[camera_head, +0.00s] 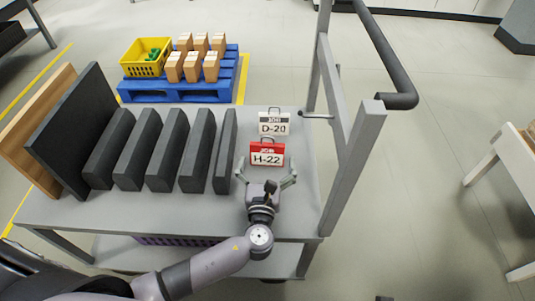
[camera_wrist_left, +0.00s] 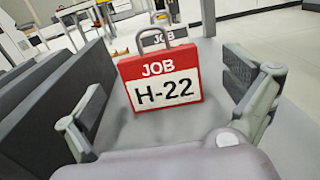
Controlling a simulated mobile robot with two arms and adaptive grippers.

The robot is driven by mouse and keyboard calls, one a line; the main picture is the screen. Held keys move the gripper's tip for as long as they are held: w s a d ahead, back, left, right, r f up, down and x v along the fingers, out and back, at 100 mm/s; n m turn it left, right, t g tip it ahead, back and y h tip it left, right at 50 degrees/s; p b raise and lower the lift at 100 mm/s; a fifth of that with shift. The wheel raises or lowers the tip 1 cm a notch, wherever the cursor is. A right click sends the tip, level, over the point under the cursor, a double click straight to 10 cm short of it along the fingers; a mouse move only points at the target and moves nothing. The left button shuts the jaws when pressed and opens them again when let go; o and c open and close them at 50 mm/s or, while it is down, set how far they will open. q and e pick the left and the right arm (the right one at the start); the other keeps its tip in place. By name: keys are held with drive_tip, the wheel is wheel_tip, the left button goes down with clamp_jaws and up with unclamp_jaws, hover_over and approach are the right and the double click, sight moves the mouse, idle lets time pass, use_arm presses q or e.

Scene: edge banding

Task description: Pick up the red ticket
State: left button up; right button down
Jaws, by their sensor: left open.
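The red ticket (camera_head: 267,148), marked JOB H-22 with a grey loop on top, stands upright on the grey cart top (camera_head: 226,226). It also shows in the left wrist view (camera_wrist_left: 160,72), centred between the fingers and beyond them. My left gripper (camera_head: 267,176) is open and empty, just in front of the red ticket, one finger toward each side. The left wrist view shows the fingers of the left gripper (camera_wrist_left: 170,118) spread wide.
A dark grey ticket (camera_head: 274,122) marked D-20 stands behind the red one. Several dark grey panels (camera_head: 166,150) stand left of the tickets. The cart's upright frame (camera_head: 355,160) is on the right. A blue pallet (camera_head: 180,93) with a yellow crate (camera_head: 146,66) lies beyond.

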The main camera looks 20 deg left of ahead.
sight(267, 149)
use_arm(q)
drive_tip(key=shift+a+b+x, duration=0.2)
drive_tip(key=shift+b+x, duration=0.3)
drive_tip(key=shift+x, duration=2.5)
drive_tip(key=shift+f, duration=0.1)
use_arm(e)
wheel_tip(267, 149, up, 4)
drive_tip(key=shift+f, duration=0.1)
use_arm(q)
drive_tip(key=shift+c, duration=0.2)
drive_tip(key=shift+s, duration=0.1)
drive_tip(key=c, duration=0.7)
